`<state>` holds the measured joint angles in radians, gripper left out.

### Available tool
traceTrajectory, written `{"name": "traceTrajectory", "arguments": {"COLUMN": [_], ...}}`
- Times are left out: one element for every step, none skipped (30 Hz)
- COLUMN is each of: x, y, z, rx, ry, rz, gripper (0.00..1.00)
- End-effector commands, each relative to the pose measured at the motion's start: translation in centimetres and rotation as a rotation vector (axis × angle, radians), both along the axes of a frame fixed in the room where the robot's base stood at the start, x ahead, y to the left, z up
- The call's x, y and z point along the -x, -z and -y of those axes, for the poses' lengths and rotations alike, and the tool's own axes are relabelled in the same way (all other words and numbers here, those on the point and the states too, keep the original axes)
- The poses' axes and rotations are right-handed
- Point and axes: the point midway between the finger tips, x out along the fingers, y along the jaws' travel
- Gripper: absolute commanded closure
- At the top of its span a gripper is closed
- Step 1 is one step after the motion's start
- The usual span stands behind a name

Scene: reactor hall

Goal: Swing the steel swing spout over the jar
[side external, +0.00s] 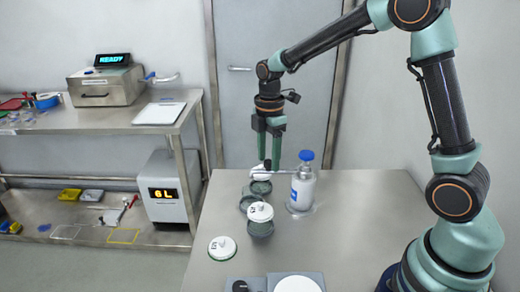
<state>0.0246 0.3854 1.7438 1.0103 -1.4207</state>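My gripper (268,164) points straight down over the cluster of jars. Its two green fingers look apart, and a small dark upright piece shows between their tips. I cannot tell whether they touch it. A thin steel swing spout (287,172) seems to run left from the blue-capped white bottle (302,190), just below my fingertips. Below it stands a dark glass jar (261,187) with white at its top, partly hidden by the spout and fingers. Another dark jar (248,202) stands just in front of it. A nearer jar (260,225) wears a white lid.
A round white lid (222,248) lies on the steel table (345,235) at front left. A grey unit with a white round plate (297,284) sits at the front edge. The table right of the bottle is clear. A side bench (110,127) stands apart at left.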

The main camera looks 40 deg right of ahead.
Motion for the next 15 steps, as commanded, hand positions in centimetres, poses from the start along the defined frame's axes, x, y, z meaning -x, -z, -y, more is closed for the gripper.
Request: {"name": "traceTrajectory", "arguments": {"x": [0.0, 0.0, 0.0, -0.1, -0.1, -0.1, -0.1, -0.1, -0.1, -0.1, -0.1, -0.1, -0.1, -0.1, -0.1], "y": [-0.1, -0.3, -0.6, -0.9, -1.3, -1.9, -2.4, -2.9, -3.8, -4.4, -5.1, -5.9, -6.6, -7.2, -7.9], "z": [0.0, 0.0, 0.0, 0.0, 0.0, 0.0, 0.0, 0.0, 0.0, 0.0, 0.0, 0.0, 0.0, 0.0, 0.0], "rx": [0.000, 0.000, 0.000, 0.001, 0.001, 0.000, 0.000, 0.000, 0.000, 0.000, 0.000, 0.000, 0.000, 0.000, 0.000], "ry": [0.000, 0.000, 0.000, 0.000, 0.000, 0.000, 0.000, 0.000, 0.000, 0.000, 0.000, 0.000, 0.000, 0.000, 0.000], "rz": [0.000, 0.000, 0.001, 0.003, 0.003, 0.004, 0.005, 0.004, 0.006, 0.006, 0.005, 0.006, 0.007, 0.006, 0.005], "gripper": [0.41, 0.41, 0.41, 0.41, 0.41, 0.41, 0.41, 0.41, 0.41, 0.41, 0.41, 0.41, 0.41, 0.41, 0.41]}}
